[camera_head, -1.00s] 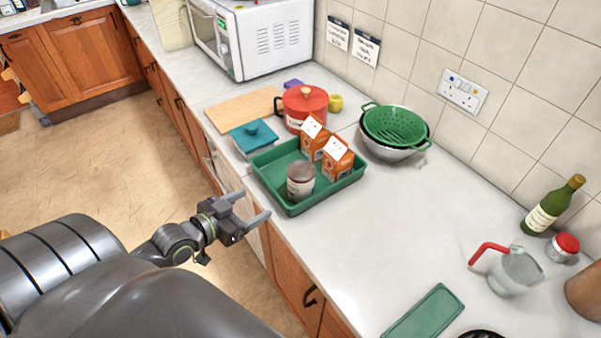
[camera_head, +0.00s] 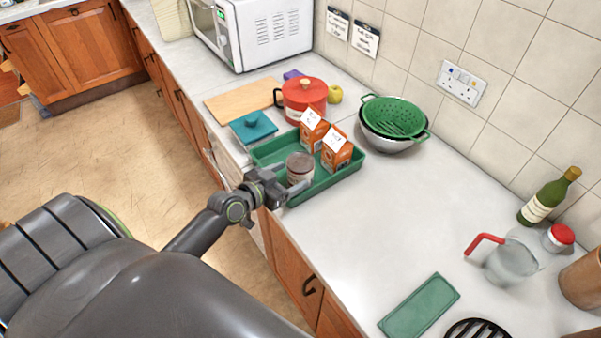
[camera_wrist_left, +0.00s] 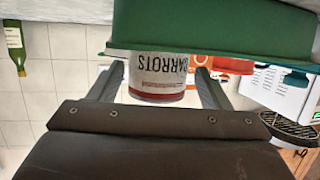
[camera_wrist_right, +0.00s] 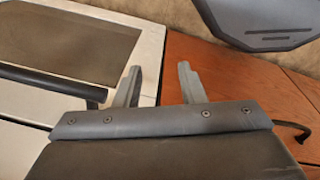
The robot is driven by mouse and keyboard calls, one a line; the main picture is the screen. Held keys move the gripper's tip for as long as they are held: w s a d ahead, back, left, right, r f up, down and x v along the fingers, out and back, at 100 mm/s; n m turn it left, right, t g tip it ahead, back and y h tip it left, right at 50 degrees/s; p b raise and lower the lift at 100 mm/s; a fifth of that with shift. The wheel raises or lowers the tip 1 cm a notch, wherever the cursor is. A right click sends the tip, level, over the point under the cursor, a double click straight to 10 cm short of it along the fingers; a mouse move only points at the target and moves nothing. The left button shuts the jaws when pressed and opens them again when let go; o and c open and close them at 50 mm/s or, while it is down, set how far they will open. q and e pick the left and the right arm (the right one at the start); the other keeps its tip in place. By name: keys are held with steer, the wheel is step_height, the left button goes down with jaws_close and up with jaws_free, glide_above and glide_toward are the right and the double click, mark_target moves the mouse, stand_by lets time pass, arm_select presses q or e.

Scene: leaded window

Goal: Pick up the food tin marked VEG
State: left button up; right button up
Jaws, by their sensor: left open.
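A tin (camera_head: 299,168) with a pale label and brown-grey top stands in the green tray (camera_head: 345,185). In the left wrist view, which is upside down, the tin (camera_wrist_left: 160,78) shows dark letters that read like "ARROTS"; I see no VEG on the visible side. My left gripper (camera_head: 283,183) is at the tray's near edge, close to the tin. In its wrist view the left gripper (camera_wrist_left: 160,88) is open, with a finger on either side of the tin. My right gripper (camera_wrist_right: 158,82) is open and empty, away from the tin.
Two orange cartons (camera_head: 325,140) stand in the tray behind the tin. A red pot (camera_head: 304,100), teal lidded dish (camera_head: 253,127) and green colander (camera_head: 394,117) stand around it. A jug (camera_head: 510,262) and green bottle (camera_head: 549,197) are at right.

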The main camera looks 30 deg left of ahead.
arm_select(q)
steer(key=shift+p+x, duration=0.55)
steer(key=shift+x, duration=2.05)
steer(key=shift+s+f, duration=0.1)
steer(key=shift+f, duration=0.05)
steer(key=c, duration=0.9)
